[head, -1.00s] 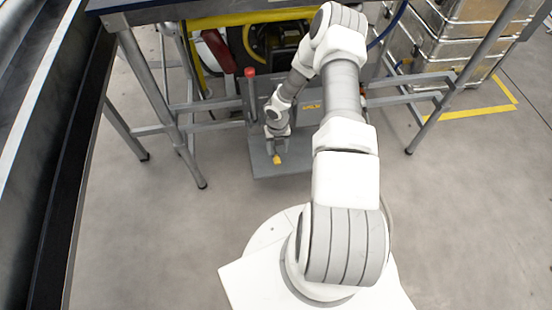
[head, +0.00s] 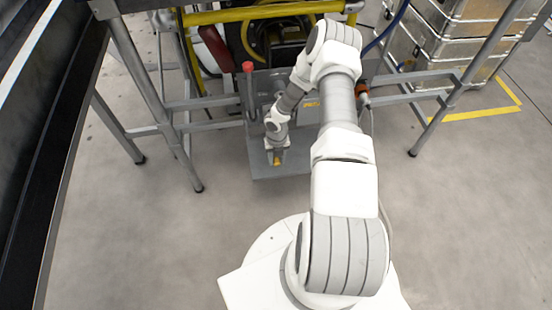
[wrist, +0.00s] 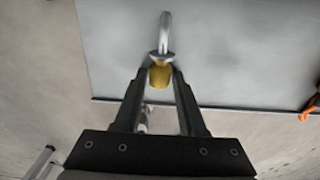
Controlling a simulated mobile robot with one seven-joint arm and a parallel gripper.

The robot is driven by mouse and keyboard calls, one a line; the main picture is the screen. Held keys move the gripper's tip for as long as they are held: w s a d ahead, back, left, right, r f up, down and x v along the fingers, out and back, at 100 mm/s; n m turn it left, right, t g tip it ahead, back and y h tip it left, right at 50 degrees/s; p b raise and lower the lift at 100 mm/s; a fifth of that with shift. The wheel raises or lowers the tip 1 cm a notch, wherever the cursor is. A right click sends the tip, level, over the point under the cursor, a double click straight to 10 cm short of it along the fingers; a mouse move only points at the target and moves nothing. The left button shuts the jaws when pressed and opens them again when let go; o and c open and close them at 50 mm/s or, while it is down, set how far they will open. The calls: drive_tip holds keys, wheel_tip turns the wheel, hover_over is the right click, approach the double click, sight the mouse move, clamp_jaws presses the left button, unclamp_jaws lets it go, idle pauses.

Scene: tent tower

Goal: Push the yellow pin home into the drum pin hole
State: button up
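The yellow pin (wrist: 160,76) sits between my fingertips in the wrist view, with a silver collar and a bent silver piece just beyond it. In the head view it is a small yellow spot (head: 278,160) below my gripper (head: 277,155), over the grey plate (head: 285,172). In the wrist view my gripper (wrist: 161,70) has a finger on each side of the pin. The fingertips lie very close to its sides, and whether they press on it is unclear. I cannot make out the drum pin hole.
A red-topped post (head: 248,68) rises left of my gripper. The cable reel (head: 275,35) stands behind in a yellow frame (head: 270,11). Grey table legs (head: 165,100) flank the spot. Metal cases (head: 445,45) stand at the right. The front floor is clear.

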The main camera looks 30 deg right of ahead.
clamp_jaws()
drive_tip(key=shift+r+p, duration=1.65)
drive_tip(key=shift+r, duration=0.65)
